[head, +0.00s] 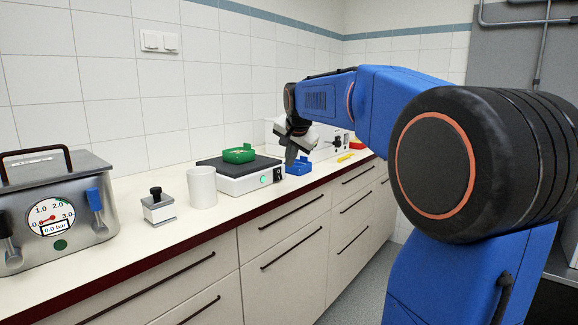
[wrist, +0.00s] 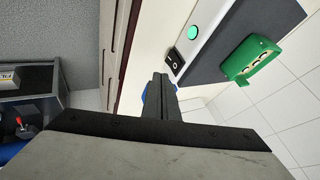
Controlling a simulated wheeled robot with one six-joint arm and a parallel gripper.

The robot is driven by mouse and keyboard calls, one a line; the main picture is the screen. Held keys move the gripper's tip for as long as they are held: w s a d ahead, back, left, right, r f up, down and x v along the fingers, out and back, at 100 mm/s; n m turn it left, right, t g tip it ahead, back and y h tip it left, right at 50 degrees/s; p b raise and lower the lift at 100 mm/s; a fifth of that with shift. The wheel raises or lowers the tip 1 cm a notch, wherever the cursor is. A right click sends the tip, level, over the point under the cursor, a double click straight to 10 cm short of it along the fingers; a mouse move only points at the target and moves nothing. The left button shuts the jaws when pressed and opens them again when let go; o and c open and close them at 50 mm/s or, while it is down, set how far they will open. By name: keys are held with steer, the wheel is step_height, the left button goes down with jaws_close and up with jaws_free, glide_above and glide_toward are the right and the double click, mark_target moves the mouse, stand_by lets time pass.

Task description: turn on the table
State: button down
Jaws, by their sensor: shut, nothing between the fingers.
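The table is a low white unit (head: 238,187) with a dark flat top (head: 212,161), standing on the counter. Its front has a round bright green light or button (head: 264,180) and a black rocker switch (head: 277,174). In the wrist view the green disc (wrist: 193,36) and the switch (wrist: 175,59) show close together. A green holder (head: 239,155) sits on the dark top. My gripper (head: 291,160) is shut and empty, pointing down beside the right end of the unit. In the wrist view its fingertips (wrist: 158,78) appear just beside the switch; I cannot tell whether they touch.
A blue open box (head: 298,167) lies right of the unit, partly behind my gripper. A white cup (head: 202,187) and a small black-knobbed block (head: 158,206) stand to the left. A metal gauge box (head: 60,215) is far left. A yellow object (head: 346,158) lies further right.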

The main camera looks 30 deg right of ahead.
steer(key=w+r+v, duration=0.1)
steer(key=v, duration=0.6)
steer(key=shift+a, duration=0.25)
steer(key=shift+r, duration=0.1)
steer(key=s+a+f+n+g+y, duration=0.1)
steer(key=s+a+f+n, duration=0.3)
steer(key=s+f, duration=0.6)
steer(key=s+a+f+n, duration=0.4)
steer(key=s+a+f, duration=0.2)
steer(key=s+f, duration=0.4)
steer(key=s+a+f+n+g+y, duration=0.1)
steer(key=s+a+f+n, duration=0.3)
steer(key=s+f, duration=0.7)
steer(key=s+a, duration=0.1)
steer(key=s, duration=0.3)
steer(key=shift+s+a+n+g+y, duration=0.2)
steer(key=shift+s+n+g+y, duration=0.05)
steer(key=shift+n+g+y, duration=0.05)
